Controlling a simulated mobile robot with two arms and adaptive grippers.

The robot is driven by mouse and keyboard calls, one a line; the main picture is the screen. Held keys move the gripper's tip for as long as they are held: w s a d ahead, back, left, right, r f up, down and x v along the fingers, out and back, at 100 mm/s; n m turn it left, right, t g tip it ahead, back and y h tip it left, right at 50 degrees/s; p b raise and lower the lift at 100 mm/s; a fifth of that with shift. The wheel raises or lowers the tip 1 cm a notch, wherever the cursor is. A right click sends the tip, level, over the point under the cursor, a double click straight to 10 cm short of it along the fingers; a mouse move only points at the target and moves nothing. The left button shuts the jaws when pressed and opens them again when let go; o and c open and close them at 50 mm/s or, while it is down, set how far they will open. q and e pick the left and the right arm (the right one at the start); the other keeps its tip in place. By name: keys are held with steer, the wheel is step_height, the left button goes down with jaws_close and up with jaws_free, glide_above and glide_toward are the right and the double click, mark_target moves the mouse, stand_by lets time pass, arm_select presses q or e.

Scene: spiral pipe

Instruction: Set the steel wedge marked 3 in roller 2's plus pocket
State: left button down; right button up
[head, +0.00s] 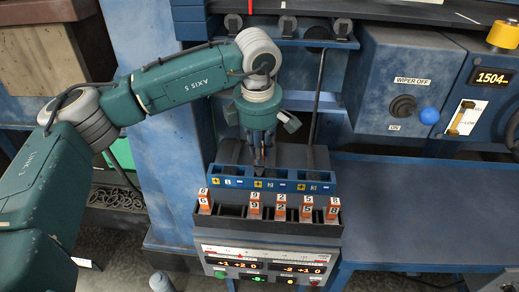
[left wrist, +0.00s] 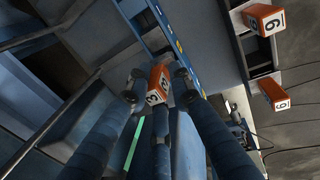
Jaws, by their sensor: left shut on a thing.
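My left gripper (head: 262,160) points down over the blue pocket strip (head: 225,181), near the yellow plus mark beside the middle label 2. In the left wrist view its fingers (left wrist: 158,84) are shut on a wedge with an orange cap marked 3 (left wrist: 157,82). In the head view the fingers mostly hide this wedge, and I cannot tell whether its lower end is inside a pocket. The strip also shows in the left wrist view (left wrist: 160,20), beyond the fingers. My right gripper is in neither view.
A dark rack (head: 231,211) in front of the strip holds several orange-capped wedges (head: 280,206), with a gap at left. Below is a console (head: 270,258) with red displays and buttons. The blue bench (head: 415,210) is clear.

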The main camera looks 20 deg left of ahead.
arm_select(q)
steer(key=shift+f+b, duration=0.45)
steer(key=shift+f, duration=0.15)
steer(key=shift+f+b, duration=1.15)
steer(key=shift+f, duration=0.3)
steer(key=c, duration=1.5)
jaws_free()
steer(key=shift+o, duration=0.2)
step_height(320, 180, up, 12)
steer(key=s, duration=0.2)
steer(key=shift+d, duration=0.2)
steer(key=shift+s, duration=0.1)
